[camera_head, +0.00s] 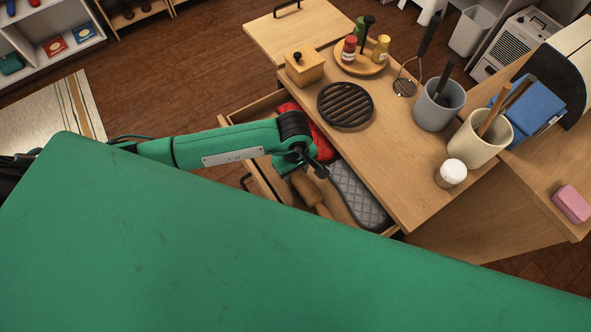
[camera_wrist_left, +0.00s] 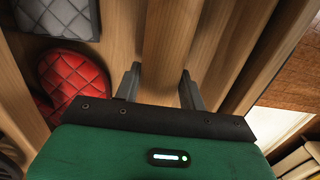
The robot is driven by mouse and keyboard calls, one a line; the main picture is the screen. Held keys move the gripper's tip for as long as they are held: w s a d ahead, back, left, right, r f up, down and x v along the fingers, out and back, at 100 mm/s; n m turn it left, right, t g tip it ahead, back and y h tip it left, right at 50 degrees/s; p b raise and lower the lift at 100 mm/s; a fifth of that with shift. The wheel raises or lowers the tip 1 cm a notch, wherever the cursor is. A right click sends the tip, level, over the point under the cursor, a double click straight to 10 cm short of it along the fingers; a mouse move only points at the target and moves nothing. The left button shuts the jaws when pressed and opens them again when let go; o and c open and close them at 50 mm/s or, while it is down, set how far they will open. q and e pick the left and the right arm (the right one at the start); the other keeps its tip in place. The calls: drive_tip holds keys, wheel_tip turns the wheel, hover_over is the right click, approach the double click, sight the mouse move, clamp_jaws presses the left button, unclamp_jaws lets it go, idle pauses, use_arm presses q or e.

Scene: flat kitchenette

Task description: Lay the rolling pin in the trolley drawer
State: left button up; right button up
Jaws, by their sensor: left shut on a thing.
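The wooden rolling pin (camera_head: 307,190) is in my left gripper (camera_head: 300,168), over or inside the open trolley drawer (camera_head: 268,184). The left wrist view also shows the pin (camera_wrist_left: 167,45), running lengthwise between the two fingers of the gripper (camera_wrist_left: 160,85). The fingers are shut on it. I cannot tell whether the pin touches the drawer floor. A red quilted mitt (camera_head: 318,143) and a grey quilted mitt (camera_head: 358,194) lie in the drawer beside it. My right gripper is not in view.
The trolley top (camera_head: 395,150) holds a black trivet (camera_head: 345,105), a wooden box (camera_head: 304,68), a round condiment tray (camera_head: 343,66), a grey pot (camera_head: 437,108), a cream utensil crock (camera_head: 475,143) and a white-lidded jar (camera_head: 450,173). My green arm covers part of the drawer.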

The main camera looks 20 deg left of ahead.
use_arm(q)
drive_tip(key=shift+f, duration=0.45)
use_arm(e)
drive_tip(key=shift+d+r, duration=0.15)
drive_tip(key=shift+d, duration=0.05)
use_arm(q)
drive_tip(key=shift+f, duration=0.1)
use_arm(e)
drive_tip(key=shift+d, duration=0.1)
use_arm(q)
drive_tip(key=shift+f, duration=0.15)
drive_tip(key=o, duration=1.4)
drive_tip(key=shift+c, duration=0.2)
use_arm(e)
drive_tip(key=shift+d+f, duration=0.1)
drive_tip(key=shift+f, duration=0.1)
